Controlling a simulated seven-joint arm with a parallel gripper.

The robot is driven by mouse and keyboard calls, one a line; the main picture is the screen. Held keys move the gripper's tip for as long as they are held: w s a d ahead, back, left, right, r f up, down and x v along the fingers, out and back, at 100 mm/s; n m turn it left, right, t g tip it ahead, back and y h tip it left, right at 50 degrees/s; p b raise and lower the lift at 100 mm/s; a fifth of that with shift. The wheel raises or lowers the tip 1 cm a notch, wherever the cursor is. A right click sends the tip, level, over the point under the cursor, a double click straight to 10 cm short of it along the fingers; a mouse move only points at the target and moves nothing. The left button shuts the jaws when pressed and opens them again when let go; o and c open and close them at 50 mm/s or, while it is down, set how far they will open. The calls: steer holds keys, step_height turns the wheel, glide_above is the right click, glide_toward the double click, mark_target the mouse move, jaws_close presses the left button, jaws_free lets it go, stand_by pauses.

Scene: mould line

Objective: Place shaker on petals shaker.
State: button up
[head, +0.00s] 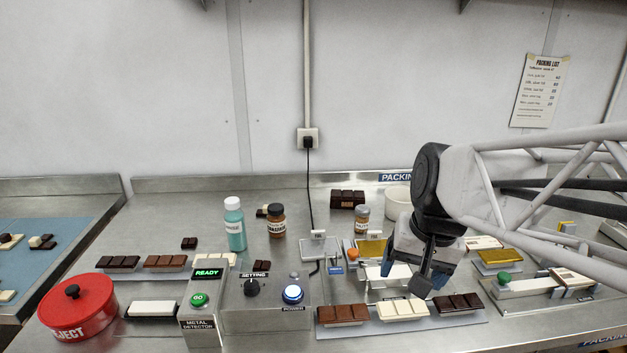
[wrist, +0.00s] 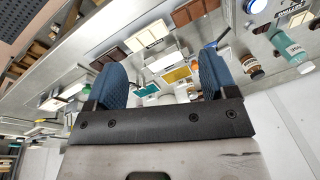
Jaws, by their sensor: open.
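A small jar with a grey cap (head: 362,217) stands at the back of the bench, behind the gold block. A brown jar with a black cap (head: 277,222) stands to its left, and a teal bottle (head: 235,228) is further left. Their labels are too small to read surely, so I cannot tell which is the petals shaker. My gripper (head: 413,279) is open and points down over the middle right of the bench, right of these jars and nearer the front. In the wrist view its fingers (wrist: 163,76) are apart with nothing held. The brown jar (wrist: 251,67) shows right of them.
Chocolate bars lie on a front tray (head: 455,322) below my gripper. A control box (head: 268,293) with a lit blue button stands to the left. A white pot (head: 397,205) is behind my gripper. A red lidded pot (head: 78,308) is at far left.

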steer(key=s+a+f+n+h, duration=0.1)
steer(key=s+f+n, duration=0.2)
steer(key=s, duration=0.4)
steer(key=shift+s+t, duration=0.25)
steer(key=shift+t, duration=0.15)
